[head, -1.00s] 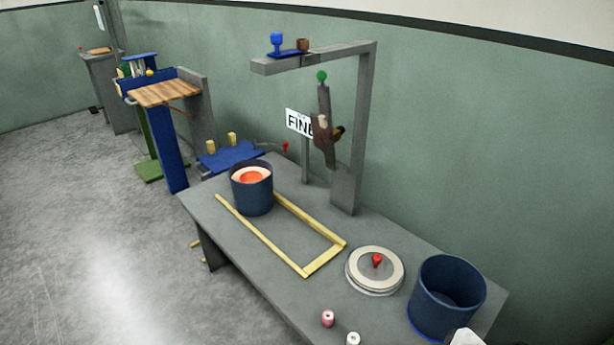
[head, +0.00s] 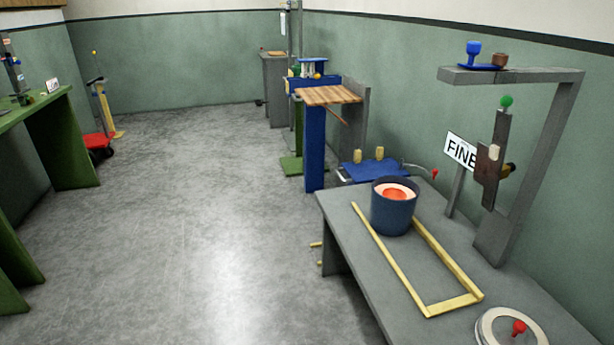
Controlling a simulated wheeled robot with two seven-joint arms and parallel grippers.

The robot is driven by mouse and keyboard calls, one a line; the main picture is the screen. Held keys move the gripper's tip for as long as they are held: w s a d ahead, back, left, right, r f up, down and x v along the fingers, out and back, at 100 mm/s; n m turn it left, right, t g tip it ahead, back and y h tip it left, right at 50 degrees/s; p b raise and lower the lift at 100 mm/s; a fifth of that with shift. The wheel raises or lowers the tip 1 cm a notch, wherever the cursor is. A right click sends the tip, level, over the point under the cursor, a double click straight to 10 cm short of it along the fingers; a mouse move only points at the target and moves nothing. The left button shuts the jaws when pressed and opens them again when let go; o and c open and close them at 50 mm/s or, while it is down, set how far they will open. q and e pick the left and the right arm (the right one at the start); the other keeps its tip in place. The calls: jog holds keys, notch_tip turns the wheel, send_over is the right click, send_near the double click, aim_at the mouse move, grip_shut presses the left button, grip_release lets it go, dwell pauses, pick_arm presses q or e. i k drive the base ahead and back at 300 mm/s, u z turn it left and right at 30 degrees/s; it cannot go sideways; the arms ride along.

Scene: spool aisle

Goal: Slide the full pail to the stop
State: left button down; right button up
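A dark blue pail (head: 393,215) stands upright on the grey table (head: 350,255). It holds pale material with an orange-red middle (head: 396,194). The pail stands at the far end of a yellow rail frame, between its left rail (head: 390,260) and right rail (head: 445,255). A yellow crossbar (head: 455,305) closes the near end of the frame, well apart from the pail. The strip between pail and crossbar is clear. Neither of my grippers is in view.
A round lid with a red knob (head: 519,327) lies near the crossbar. A grey post with an overhead arm (head: 540,140) and a "FINE" sign (head: 461,151) stand behind the rails. Open floor (head: 200,220) lies left, before a green table (head: 60,140).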

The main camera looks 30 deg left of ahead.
aim_at(394, 198)
jog(key=u, duration=1.8)
jog(key=i, duration=3.65)
jog(key=z, duration=3.85)
jog(key=i, duration=0.5)
jog(key=u, duration=0.05)
